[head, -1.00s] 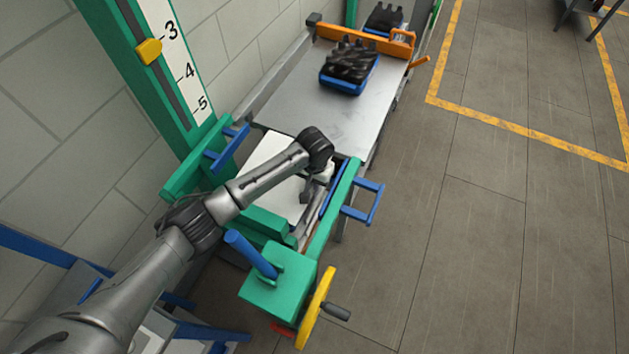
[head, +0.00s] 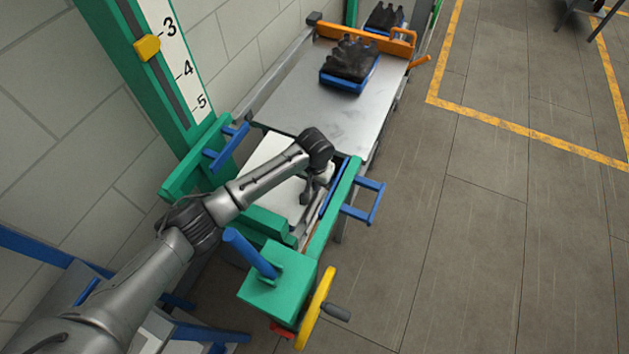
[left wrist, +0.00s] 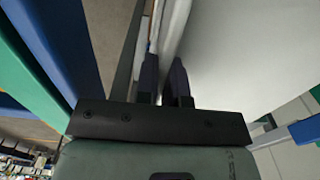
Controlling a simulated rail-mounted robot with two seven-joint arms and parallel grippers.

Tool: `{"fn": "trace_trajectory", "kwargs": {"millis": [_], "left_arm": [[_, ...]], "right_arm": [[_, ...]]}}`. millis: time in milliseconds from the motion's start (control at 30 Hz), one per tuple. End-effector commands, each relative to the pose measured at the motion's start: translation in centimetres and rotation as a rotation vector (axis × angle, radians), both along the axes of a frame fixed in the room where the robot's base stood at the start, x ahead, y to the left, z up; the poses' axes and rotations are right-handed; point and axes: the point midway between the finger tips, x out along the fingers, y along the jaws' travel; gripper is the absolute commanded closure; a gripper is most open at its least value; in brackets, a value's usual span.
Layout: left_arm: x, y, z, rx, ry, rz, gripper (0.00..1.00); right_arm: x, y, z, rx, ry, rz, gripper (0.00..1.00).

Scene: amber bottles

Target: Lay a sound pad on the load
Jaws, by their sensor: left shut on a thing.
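My left gripper (head: 308,193) is low inside a green frame, at the right edge of a flat white pad (head: 272,160). In the left wrist view its two dark fingers (left wrist: 165,82) are close together. They are shut on the near edge of the white pad (left wrist: 245,45), which fills the upper right there; the exact contact is partly hidden. Whether this pad is sound cannot be told. A load of dark bottles (head: 350,58) stands in a blue tray (head: 345,86) on the grey table (head: 318,95), well beyond the pad. My right gripper is not in view.
The green frame carries blue handles (head: 365,200), a green box (head: 277,285) and a yellow handwheel (head: 315,308) close to my arm. An orange gate (head: 365,38) crosses the table's far end, with a second dark load (head: 384,17) beyond.

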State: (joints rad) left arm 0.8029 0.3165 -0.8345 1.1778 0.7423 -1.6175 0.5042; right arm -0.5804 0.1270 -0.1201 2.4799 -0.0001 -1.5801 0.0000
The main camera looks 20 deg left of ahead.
Motion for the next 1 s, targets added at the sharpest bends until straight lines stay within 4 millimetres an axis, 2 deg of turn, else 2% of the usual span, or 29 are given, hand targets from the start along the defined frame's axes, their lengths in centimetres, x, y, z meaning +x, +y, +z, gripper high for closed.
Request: {"fn": "trace_trajectory", "kwargs": {"millis": [833, 867, 1000], "left_arm": [[0.0, 0.0, -1.7, 0.0, -0.001, 0.0, 1.0], [0.0, 0.0, -1.6, 0.0, -0.001, 0.0, 0.88], [0.0, 0.0, -1.6, 0.0, -0.001, 0.0, 0.75]], "right_arm": [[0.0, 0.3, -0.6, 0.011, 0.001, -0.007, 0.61], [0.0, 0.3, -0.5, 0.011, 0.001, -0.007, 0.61], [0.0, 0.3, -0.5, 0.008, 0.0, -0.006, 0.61]]}}
